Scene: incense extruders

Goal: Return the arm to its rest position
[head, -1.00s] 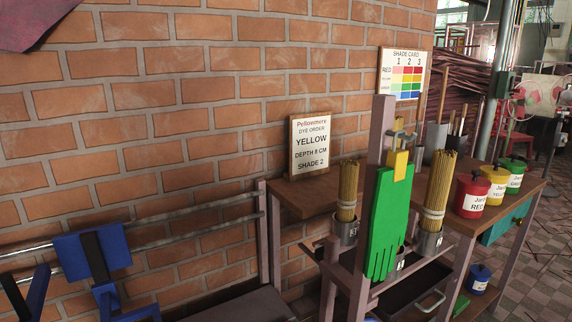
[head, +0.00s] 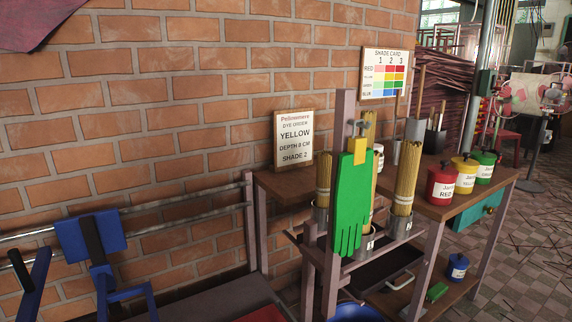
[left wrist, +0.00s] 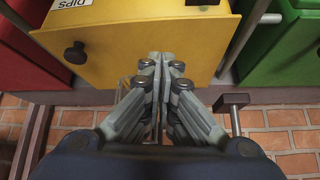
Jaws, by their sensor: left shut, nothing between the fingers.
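My left gripper (left wrist: 160,62) is in the left wrist view. Its fingers are together, with nothing between them. Its tips overlap the lower part of a yellow box (left wrist: 120,40) with a black knob and an upside-down label; I cannot tell whether they touch. I cannot make out the left gripper in the head view. My right gripper is in neither view.
A red box (left wrist: 30,75) and a green box (left wrist: 285,50) flank the yellow one. In the head view, a wooden workbench (head: 420,207) carries jars and incense bundles (head: 406,180). A green glove (head: 352,205) hangs on a post. A blue-and-black structure (head: 90,237) stands lower left.

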